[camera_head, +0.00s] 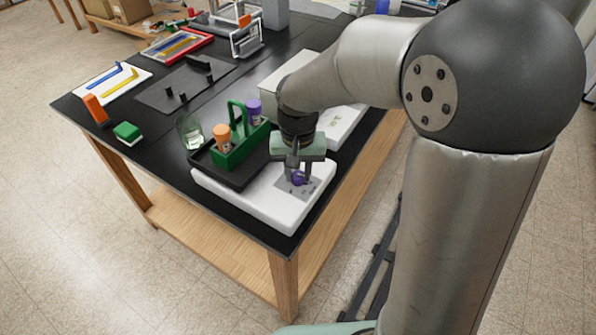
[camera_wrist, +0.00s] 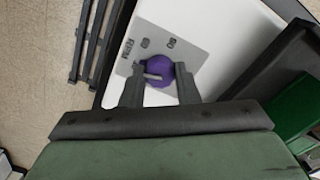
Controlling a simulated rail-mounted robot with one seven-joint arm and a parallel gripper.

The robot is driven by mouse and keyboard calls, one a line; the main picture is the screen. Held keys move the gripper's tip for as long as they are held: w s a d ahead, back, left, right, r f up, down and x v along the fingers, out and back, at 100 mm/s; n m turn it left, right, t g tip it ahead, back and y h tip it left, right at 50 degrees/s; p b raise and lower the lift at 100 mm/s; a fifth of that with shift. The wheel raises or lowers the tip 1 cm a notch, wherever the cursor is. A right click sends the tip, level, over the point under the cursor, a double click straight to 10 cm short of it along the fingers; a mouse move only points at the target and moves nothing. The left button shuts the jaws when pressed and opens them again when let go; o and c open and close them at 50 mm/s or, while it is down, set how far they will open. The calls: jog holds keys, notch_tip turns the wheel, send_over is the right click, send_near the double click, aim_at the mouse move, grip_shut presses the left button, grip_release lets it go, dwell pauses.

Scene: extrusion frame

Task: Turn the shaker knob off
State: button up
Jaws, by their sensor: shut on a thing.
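The shaker (camera_head: 266,205) is a low white box at the near corner of the black table. Its knob (camera_wrist: 156,71) is round and purple with a pale slot line, set on a grey panel (camera_wrist: 190,50) with printed marks, one reading RPM. The knob also shows in the head view (camera_head: 298,179), below my gripper. My gripper (camera_wrist: 158,84) points down at the panel, with one finger on each side of the knob, shut on it. The fingers hide part of the knob's sides and the panel's near edge.
A white box (camera_head: 343,122) stands behind my gripper. The table's front edge is close to the shaker.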

aim_at(298, 175)
jog(key=n, duration=0.3)
jog(key=shift+n, duration=0.4)
jog(key=n, duration=0.3)
jog(key=shift+r+n, duration=0.1)
jog(key=shift+n, duration=0.2)
jog(key=n, duration=0.3)
jog(key=shift+n, duration=0.3)
jog(key=shift+w+n+p, duration=0.1)
jog(key=shift+n+p, duration=0.25)
jog(key=shift+n, duration=1.45)
jog(key=o, duration=1)
notch_tip(298, 175, up, 17)
jog(key=shift+r+b, duration=0.2)
jog(key=shift+b, duration=0.2)
